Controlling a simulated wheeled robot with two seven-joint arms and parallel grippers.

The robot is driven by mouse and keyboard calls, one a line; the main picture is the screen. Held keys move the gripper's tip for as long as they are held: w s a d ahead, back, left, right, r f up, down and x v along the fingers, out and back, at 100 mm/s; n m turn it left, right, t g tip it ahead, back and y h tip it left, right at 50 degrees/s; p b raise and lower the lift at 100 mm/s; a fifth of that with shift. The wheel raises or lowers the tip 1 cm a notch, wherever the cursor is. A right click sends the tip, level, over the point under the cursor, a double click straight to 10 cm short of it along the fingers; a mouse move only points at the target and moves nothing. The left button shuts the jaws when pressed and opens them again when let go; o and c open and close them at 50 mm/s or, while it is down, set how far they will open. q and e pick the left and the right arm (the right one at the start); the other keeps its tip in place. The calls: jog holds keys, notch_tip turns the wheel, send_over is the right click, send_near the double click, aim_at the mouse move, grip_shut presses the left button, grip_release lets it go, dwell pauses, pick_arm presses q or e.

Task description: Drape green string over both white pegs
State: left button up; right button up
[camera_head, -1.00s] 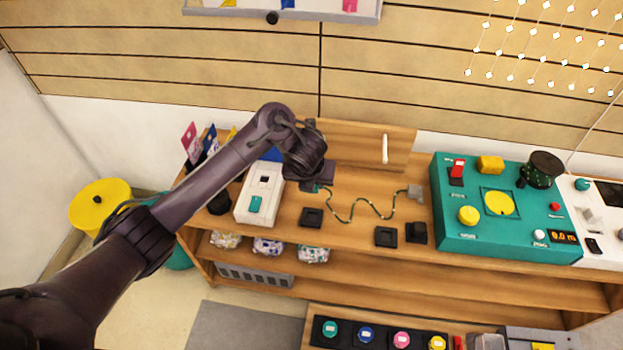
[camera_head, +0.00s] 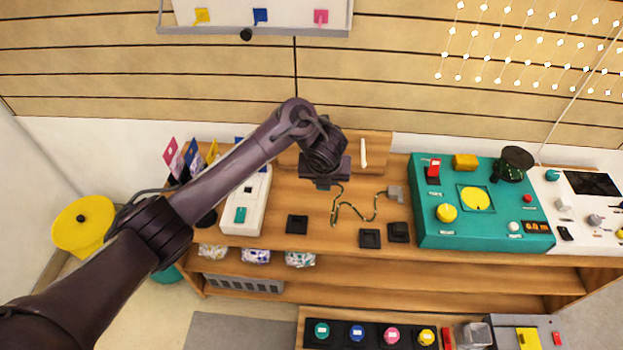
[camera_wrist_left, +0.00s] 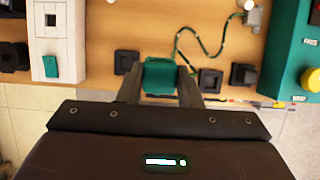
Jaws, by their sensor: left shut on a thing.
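The green string (camera_head: 350,208) lies in a wavy line on the wooden worktop and also shows in the wrist view (camera_wrist_left: 205,48). Its right end meets a small grey block (camera_head: 395,193). My left gripper (camera_wrist_left: 160,80) is shut on a green block (camera_wrist_left: 160,74) at the string's left end; in the head view the gripper (camera_head: 324,184) hides that block. One white peg (camera_head: 364,153) stands out from the upright wooden board (camera_head: 379,145) at the back. No second peg shows; my left arm covers the board's left part. My right gripper is not in view.
A teal control box (camera_head: 485,225) stands to the right of the string. A white box with a teal switch (camera_head: 251,192) stands to the left. Black square blocks (camera_head: 297,224), (camera_head: 370,238) and (camera_head: 398,232) sit along the worktop's front.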

pick_arm(q)
jog(key=d+r, duration=0.2)
jog(key=d, duration=0.2)
jog(key=w+d+r+p, duration=0.1)
jog(key=d+r, duration=0.1)
jog(key=d, duration=0.2)
jog(key=shift+w+d+r, duration=0.25)
jog(key=shift+d, duration=0.1)
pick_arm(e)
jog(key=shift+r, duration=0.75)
